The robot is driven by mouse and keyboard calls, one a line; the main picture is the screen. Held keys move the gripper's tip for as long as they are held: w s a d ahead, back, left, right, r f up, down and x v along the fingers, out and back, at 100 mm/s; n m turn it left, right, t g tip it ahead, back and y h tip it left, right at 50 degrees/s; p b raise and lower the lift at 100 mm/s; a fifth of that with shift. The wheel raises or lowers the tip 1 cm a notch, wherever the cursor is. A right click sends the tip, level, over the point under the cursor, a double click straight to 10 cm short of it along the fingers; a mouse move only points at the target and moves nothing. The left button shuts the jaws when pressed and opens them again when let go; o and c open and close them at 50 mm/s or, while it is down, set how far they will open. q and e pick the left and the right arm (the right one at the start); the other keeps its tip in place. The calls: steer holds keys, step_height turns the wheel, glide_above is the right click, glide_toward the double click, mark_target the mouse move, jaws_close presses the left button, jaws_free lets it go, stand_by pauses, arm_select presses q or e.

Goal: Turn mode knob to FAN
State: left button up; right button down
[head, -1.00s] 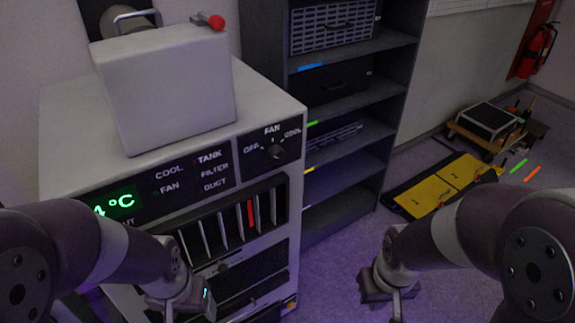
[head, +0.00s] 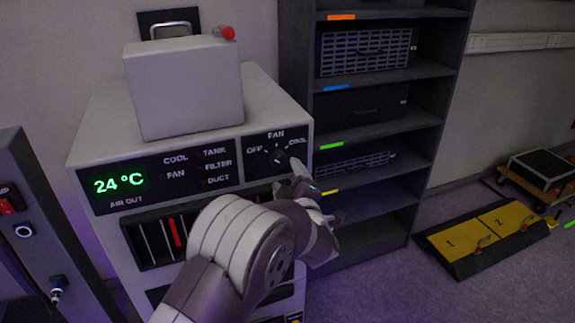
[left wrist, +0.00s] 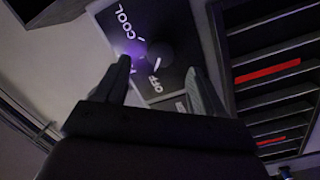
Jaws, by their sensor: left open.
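The mode knob (head: 278,157) is a dark round knob on the black panel (head: 254,172) at the upper right of the white cabinet's front, with OFF, FAN and COOL printed around it. My left gripper (head: 302,181) is in front of the panel, just below and right of the knob. In the left wrist view the knob (left wrist: 160,54) lies just beyond the gap between the open fingertips (left wrist: 158,66). I cannot tell whether either finger touches it. My right gripper is not in view.
A green display (head: 120,183) reads 24 °C. A white box (head: 188,88) with a red knob stands on the cabinet (head: 85,150). A dark shelf rack (head: 300,60) stands close on the right. Yellow numbered plates (head: 480,235) lie on the floor.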

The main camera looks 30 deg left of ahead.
mark_target(280, 164)
arm_select(q)
steer(key=x, duration=0.5)
steer(key=shift+w+a, duration=0.15)
steer(key=shift+a, duration=0.15)
steer(key=shift+f, duration=0.1)
steer(key=c, duration=1.1)
steer(key=shift+o, duration=0.2)
steer(key=shift+m+p, duration=0.3)
steer(key=shift+p, duration=0.15)
steer(key=m+p, duration=0.3)
steer(key=m, duration=0.2)
steer(key=shift+r+g+p, duration=0.2)
steer(key=shift+g+p, duration=0.1)
steer(key=shift+p, duration=0.05)
steer(key=shift+f+m+g+p, duration=0.15)
steer(key=shift+m+g+p, duration=0.15)
steer(key=shift+m+p, duration=1.25)
steer(key=shift+m, duration=0.45)
